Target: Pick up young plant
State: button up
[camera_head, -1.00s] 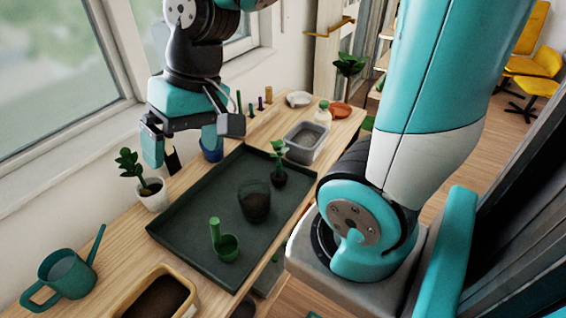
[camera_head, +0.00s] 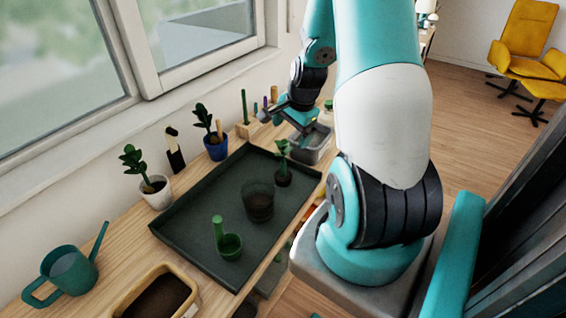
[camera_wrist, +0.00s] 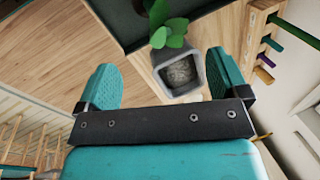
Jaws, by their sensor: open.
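A small green plant (camera_head: 283,160) with a dark root ball or pot stands upright at the far right of the dark tray (camera_head: 186,222); it looks like the young plant. In the wrist view, green leaves (camera_wrist: 167,22) partly cover a grey rectangular tub (camera_wrist: 178,75) with grainy content. My gripper (camera_wrist: 161,62) is open and empty, its fingers on either side of that tub in the picture. In the head view, my gripper (camera_head: 302,118) is beside and above the grey tub (camera_head: 318,145), behind the small plant and apart from it.
A clear dark cup (camera_head: 257,203) and a green scoop (camera_head: 228,243) lie on the tray. Potted plants in white (camera_head: 157,193) and blue (camera_head: 215,147) pots stand by the wall. A watering can (camera_head: 68,272) and soil box (camera_head: 158,298) are nearer.

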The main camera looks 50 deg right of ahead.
aim_at(285, 145)
jog(key=x, duration=0.3)
jog(key=shift+f, duration=0.2)
jog(key=shift+w+p+x, duration=0.15)
jog(key=shift+p+x, duration=0.4)
jog(key=shift+x, duration=0.8)
jog(key=shift+w+p+x, duration=0.1)
jog(key=shift+p+x, duration=0.45)
jog(key=shift+x, duration=0.8)
jog(key=shift+a+r, duration=0.1)
jog(key=shift+a, duration=0.05)
jog(key=c, duration=1.3)
